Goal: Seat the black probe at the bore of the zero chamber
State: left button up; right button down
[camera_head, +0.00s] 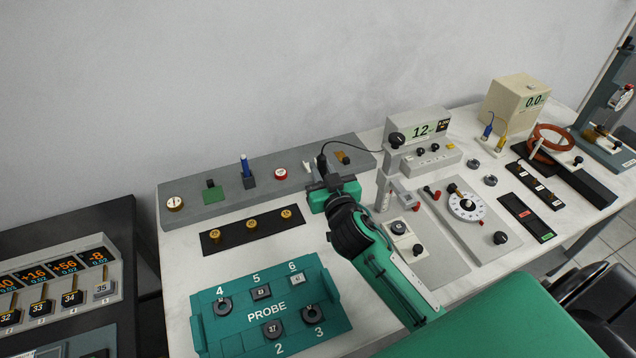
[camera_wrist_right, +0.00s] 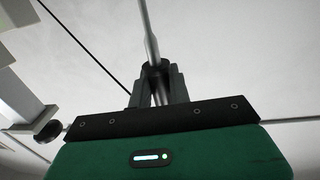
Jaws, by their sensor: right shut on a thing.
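My right gripper (camera_head: 324,182) is shut on the black probe (camera_head: 321,163), whose dark upper end stands above the jaws near the front of the long grey rail. A thin black cable runs from the probe to the meter (camera_head: 421,130) reading 12. In the right wrist view the gripper fingers (camera_wrist_right: 158,88) close around the probe, and a slim grey stem (camera_wrist_right: 149,35) extends beyond them. I cannot tell for sure which fitting is the zero chamber, and no bore shows clearly. The probe's lower end is hidden by the gripper in the head view. My left gripper is out of view.
The grey rail (camera_head: 228,207) carries a brass disc, a green block, a blue-topped piece and a red button. A black strip (camera_head: 225,242) with brass pieces lies before it. A teal PROBE tray (camera_head: 216,343) stands in front. A grey stand (camera_head: 383,188) is close right of my gripper.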

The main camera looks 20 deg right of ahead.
jog(key=w+d+m+h+p, duration=0.1)
jog(key=w+d, duration=0.3)
jog(key=w, duration=0.2)
jog(key=shift+r+h, duration=0.25)
jog(key=shift+h, duration=0.05)
jog(key=shift+d, duration=0.1)
jog(key=shift+f+b, duration=1.7)
jog(key=shift+f, duration=0.4)
